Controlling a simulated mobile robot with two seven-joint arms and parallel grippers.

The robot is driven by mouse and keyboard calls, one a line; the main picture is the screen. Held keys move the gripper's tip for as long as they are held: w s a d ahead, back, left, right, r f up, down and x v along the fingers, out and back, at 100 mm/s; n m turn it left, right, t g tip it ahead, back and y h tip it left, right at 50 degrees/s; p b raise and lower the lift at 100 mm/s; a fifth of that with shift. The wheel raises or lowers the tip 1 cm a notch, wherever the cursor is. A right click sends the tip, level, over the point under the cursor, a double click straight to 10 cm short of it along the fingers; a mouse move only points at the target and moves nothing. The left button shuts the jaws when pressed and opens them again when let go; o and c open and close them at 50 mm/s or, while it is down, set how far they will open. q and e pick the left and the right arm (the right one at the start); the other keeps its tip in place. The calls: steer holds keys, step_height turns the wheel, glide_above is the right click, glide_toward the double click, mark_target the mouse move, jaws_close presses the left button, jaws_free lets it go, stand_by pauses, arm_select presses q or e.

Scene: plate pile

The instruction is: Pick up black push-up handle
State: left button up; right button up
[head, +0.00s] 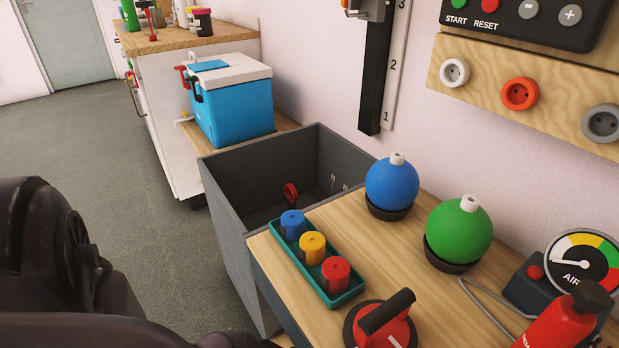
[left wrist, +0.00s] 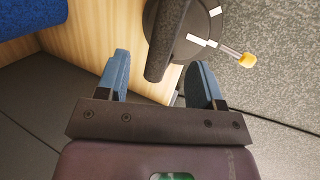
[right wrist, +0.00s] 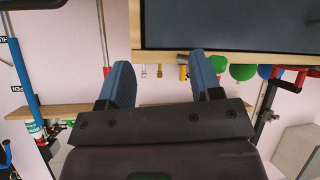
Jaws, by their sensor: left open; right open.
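In the left wrist view a black handle bar (left wrist: 166,40) is fixed on a dark round base (left wrist: 190,45) with white labels and a yellow-tipped rod. It stands at the edge of a wooden top. My left gripper (left wrist: 160,72) is open, and the bar's near end shows between its fingertips; I cannot tell how far ahead it is. In the head view a red disc with a black bar handle (head: 387,312) lies on the wooden table. My right gripper (right wrist: 160,72) is open and empty, facing a wall. Neither gripper shows in the head view.
A teal tray (head: 345,297) with blue, yellow and red knobs, a blue ball (head: 392,184) and a green ball (head: 459,232) are on the table. A grey bin (head: 231,220) adjoins it. A framed dark panel (right wrist: 230,24) is above my right gripper.

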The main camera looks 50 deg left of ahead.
arm_select(q)
steer(key=shift+d+f+b, duration=0.1)
steer(key=shift+f+b, duration=0.35)
steer(key=shift+f, duration=0.15)
steer(key=b+x, duration=0.2)
steer(key=x, duration=0.1)
steer(key=shift+s+f, duration=0.15)
steer(key=shift+s, duration=0.1)
steer(key=shift+w+f+b, duration=0.35)
steer(key=shift+w+b, duration=0.15)
arm_select(e)
steer(key=shift+d+r+m+t, duration=0.1)
steer(key=shift+d+m+t, duration=0.35)
steer(key=shift+t, duration=0.45)
arm_select(q)
steer(key=shift+w+r, duration=0.1)
jaws_close()
